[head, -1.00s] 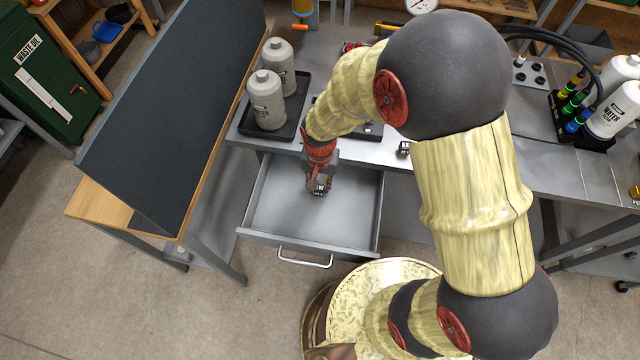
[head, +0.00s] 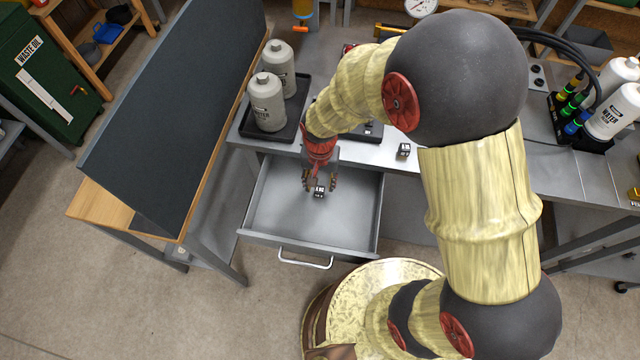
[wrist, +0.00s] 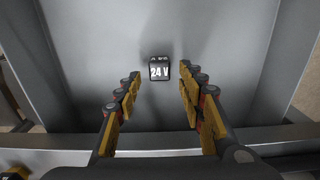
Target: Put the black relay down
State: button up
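The black relay (wrist: 159,69), a small cube marked "24 V", sits on the bare metal floor of the open drawer. In the head view the relay (head: 319,192) shows between my gripper's fingers. My gripper (head: 320,184) is open over the drawer. In the wrist view my gripper's two fingers (wrist: 158,85) stand wide apart, with the relay beyond and between the tips and a gap on both sides. The open drawer (head: 347,215) hangs out under the bench and holds nothing else that I can see.
Another small dark cube (head: 403,150) stands on the bench edge (head: 390,160). A dark tray (head: 290,128) with two grey bottles is at the bench's left. A tall dark panel (head: 185,110) stands left of the drawer. The drawer floor around the relay is clear.

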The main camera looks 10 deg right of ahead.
notch_tip(320, 180, up, 10)
jog(key=p, duration=0.2)
notch_tip(320, 180, up, 7)
jog(key=t, duration=0.1)
send_over(320, 187)
jog(key=d, duration=0.3)
jog(key=s+d+r+n+t, duration=0.2)
jog(key=s+d+r, duration=0.2)
jog(key=r, duration=0.5)
jog(key=s+d+r+n+t, duration=0.2)
jog(key=s+d+r, duration=0.2)
jog(key=s+r, duration=0.4)
jog(key=shift+s+d+r+t, duration=0.3)
jog(key=shift+s+d+r, duration=0.05)
jog(key=shift+s, duration=0.4)
